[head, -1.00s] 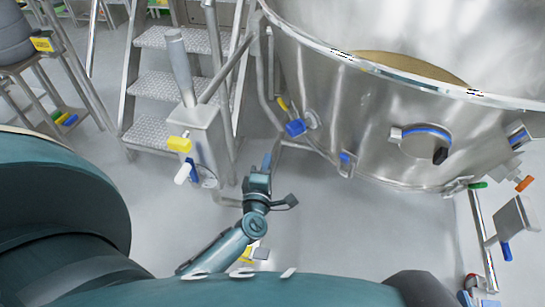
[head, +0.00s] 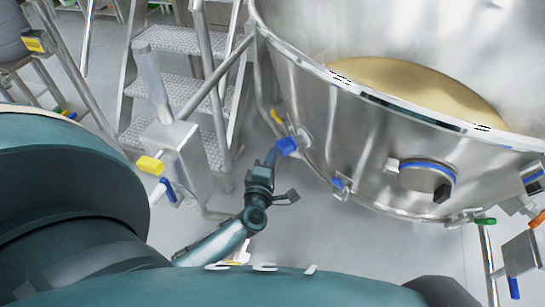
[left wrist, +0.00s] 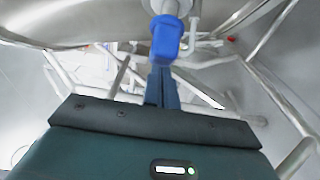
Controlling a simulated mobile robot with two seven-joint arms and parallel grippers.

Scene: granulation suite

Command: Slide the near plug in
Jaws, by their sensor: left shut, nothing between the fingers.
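A blue plug-like piece (head: 286,146) sticks out from the lower left side of the steel vessel (head: 345,120). It also shows in the left wrist view (left wrist: 166,38), on the end of a metal stub. My left gripper (head: 270,158) is shut and empty, its fingertips close to the near end of the blue piece. In the left wrist view the fingers (left wrist: 161,74) point at it and overlap its lower edge; I cannot tell whether they touch. How far the piece sits in its stub is unclear. My right gripper is out of view.
A steel post and box (head: 178,155) with a yellow piece (head: 150,165) stand left of my left arm. Metal steps (head: 185,92) rise behind. A round port (head: 427,176) and small coloured handles line the vessel. The floor below is clear.

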